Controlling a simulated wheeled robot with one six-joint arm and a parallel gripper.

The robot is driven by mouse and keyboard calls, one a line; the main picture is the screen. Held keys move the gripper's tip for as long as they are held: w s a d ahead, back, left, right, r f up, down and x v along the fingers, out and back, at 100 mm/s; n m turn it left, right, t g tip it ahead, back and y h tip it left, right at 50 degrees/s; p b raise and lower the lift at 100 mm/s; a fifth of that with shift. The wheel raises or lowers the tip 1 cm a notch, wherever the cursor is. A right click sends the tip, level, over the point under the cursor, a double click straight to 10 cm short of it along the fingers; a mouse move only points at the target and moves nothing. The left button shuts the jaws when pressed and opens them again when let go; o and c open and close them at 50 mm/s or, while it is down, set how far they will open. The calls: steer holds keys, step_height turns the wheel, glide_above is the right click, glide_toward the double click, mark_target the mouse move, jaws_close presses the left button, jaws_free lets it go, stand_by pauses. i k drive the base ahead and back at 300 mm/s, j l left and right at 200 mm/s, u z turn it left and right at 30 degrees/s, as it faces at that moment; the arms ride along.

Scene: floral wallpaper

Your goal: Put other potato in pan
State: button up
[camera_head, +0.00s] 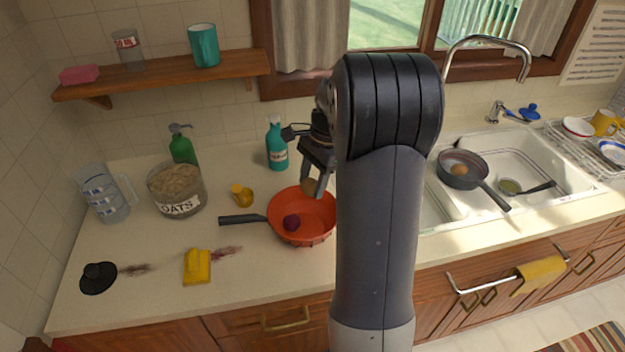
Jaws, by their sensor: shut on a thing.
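An orange pan (318,222) with a dark handle pointing left sits on the counter. My arm hides part of the counter and sink.
A teal bottle (277,145) stands behind the orange pan. A yellow cup (242,195), an oats jar (176,188), a green soap bottle (182,146) and a measuring jug (104,194) stand left. A yellow sponge (197,267) and black lid (98,277) lie in front.

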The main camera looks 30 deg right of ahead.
mark_target(456, 185)
steer(key=k, duration=1)
